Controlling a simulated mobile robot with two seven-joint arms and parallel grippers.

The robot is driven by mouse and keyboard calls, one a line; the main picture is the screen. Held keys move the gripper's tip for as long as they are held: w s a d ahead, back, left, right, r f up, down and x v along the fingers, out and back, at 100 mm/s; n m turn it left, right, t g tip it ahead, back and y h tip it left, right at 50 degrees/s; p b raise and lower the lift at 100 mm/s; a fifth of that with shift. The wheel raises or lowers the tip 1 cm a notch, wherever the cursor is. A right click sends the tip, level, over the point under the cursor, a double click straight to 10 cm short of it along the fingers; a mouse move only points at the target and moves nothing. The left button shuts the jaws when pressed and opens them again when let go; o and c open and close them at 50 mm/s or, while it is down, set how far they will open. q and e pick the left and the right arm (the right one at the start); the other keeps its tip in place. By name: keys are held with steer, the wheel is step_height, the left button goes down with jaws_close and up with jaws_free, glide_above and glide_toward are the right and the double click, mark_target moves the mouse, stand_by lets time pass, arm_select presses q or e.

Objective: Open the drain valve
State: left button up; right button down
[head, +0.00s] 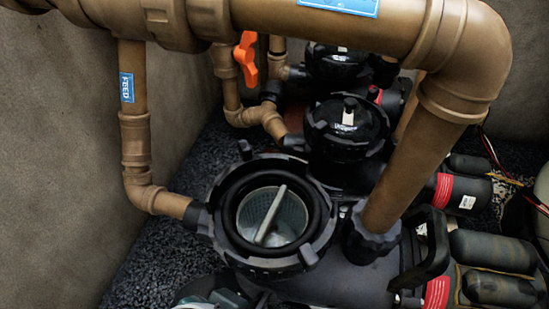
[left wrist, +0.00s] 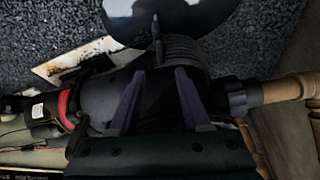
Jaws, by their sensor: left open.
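An orange valve handle (head: 246,58) stands upright on a brown pipe at upper centre in the head view, left of the pumps. I cannot read a label tying it to the drain. My left gripper (left wrist: 158,98) shows in the left wrist view, with two purple fingers apart and nothing clearly between them. Behind the fingers is a dark pump body (left wrist: 160,75). The orange handle does not show in the left wrist view. Neither gripper can be made out clearly in the head view.
A pump with an open strainer basket (head: 272,215) is in front; more pumps (head: 347,127) stand behind. A thick brown pipe (head: 330,22) crosses above, and a pipe labelled FEED (head: 133,120) drops at left. Dark gravel (head: 165,245) lies beside the left wall.

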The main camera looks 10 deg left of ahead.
mark_target(260, 305)
arm_select(q)
steer(key=b+x, duration=0.8)
steer(key=x, duration=0.1)
steer(key=shift+w+f+b, duration=0.1)
steer(key=shift+f+b, duration=0.2)
steer(key=shift+b, duration=0.1)
jaws_close()
